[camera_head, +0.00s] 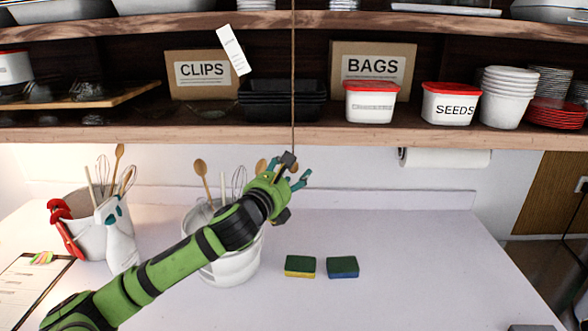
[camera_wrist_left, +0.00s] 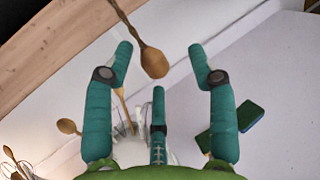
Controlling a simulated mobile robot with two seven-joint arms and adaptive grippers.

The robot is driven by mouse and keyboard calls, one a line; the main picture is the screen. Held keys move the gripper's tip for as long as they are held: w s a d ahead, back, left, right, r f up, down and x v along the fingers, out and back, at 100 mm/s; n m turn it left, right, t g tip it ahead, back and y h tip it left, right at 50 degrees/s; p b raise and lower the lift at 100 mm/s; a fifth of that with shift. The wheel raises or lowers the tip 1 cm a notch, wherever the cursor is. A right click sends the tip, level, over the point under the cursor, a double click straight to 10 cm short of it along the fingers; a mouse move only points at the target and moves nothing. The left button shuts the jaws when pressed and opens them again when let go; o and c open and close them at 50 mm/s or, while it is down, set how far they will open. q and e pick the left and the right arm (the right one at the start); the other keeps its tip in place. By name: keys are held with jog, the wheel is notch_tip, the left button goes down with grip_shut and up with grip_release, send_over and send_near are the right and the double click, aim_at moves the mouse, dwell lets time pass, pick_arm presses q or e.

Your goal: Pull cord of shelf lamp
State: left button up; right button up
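The thin brown pull cord (camera_head: 293,70) hangs straight down in front of the shelves in the head view. Its lower end is hidden at my left gripper (camera_head: 293,172). In the left wrist view, a brown cord with a rounded wooden-looking end (camera_wrist_left: 153,62) hangs between the spread teal fingers of my left gripper (camera_wrist_left: 161,55). The fingers are open, with a visible gap on both sides of that end. The shelf lamp itself is not clearly seen. My right gripper is not in view.
The lower shelf (camera_head: 250,134) runs above the gripper. A white utensil pot (camera_head: 225,270) stands below and behind my left arm. Two sponges, one yellow-green (camera_head: 300,267) and one blue-green (camera_head: 342,267), lie on the white counter (camera_head: 420,290).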

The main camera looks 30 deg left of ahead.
pick_arm(q)
jog(key=shift+a, duration=0.15)
jog(key=shift+s, duration=0.1)
dwell(0.3)
jog(key=s+d+b, duration=0.1)
jog(key=s+b, duration=0.1)
jog(key=s, duration=0.5)
jog(key=shift+s+d, duration=0.15)
jog(key=shift+s, duration=0.25)
dwell(0.4)
